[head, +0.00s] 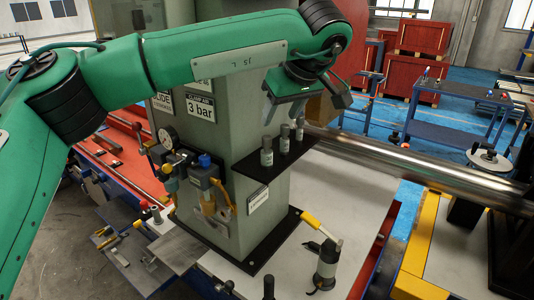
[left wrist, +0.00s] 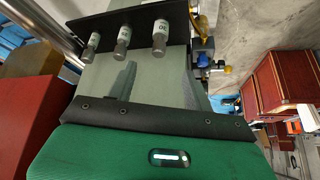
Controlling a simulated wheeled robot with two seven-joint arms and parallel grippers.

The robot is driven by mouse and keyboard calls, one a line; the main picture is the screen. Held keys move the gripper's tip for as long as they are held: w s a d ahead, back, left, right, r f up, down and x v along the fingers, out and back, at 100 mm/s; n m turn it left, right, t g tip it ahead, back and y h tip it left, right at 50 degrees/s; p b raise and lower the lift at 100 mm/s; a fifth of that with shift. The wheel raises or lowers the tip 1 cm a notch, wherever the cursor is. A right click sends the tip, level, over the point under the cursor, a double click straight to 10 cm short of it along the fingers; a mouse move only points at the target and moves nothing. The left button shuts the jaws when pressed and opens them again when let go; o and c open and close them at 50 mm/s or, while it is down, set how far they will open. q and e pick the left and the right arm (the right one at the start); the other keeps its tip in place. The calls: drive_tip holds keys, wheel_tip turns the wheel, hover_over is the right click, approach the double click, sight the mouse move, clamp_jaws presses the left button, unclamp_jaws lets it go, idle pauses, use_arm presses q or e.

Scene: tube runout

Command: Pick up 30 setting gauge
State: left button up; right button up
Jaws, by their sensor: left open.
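Three small grey cylindrical gauges with white labels stand upright in a row on a black shelf (head: 250,168) on the grey-green column. The 30 setting gauge (head: 266,152) appears to be the nearest one, at the left end in the head view. In the left wrist view, which is upside down, the gauge marked 30 (left wrist: 160,40) is the rightmost of the row. My left gripper (head: 287,108) is open and empty, above and behind the 30 gauge, apart from it. My right gripper is not in view.
The other two gauges (head: 284,139) (head: 299,129) stand close beside it. The column (head: 225,130) rises behind the shelf, with a valve block (head: 205,180) to the left. A long steel bar (head: 400,160) lies to the right. A dark cylindrical fixture (head: 327,263) stands below.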

sight(269, 139)
use_arm(q)
drive_tip(key=p+x, duration=0.1)
drive_tip(key=x, duration=0.6)
drive_tip(key=shift+w+p, duration=0.1)
drive_tip(key=shift+p, duration=0.25)
drive_tip(key=shift+w+f+p, duration=0.15)
drive_tip(key=shift+f+p, duration=0.15)
drive_tip(key=shift+p, duration=0.1)
drive_tip(key=p+x, duration=0.2)
drive_tip(key=x, duration=0.2)
drive_tip(key=shift+w+a, duration=0.1)
drive_tip(key=shift+a, duration=0.05)
drive_tip(key=shift+w+f, duration=0.1)
drive_tip(key=shift+f, duration=0.1)
drive_tip(key=c, duration=1.1)
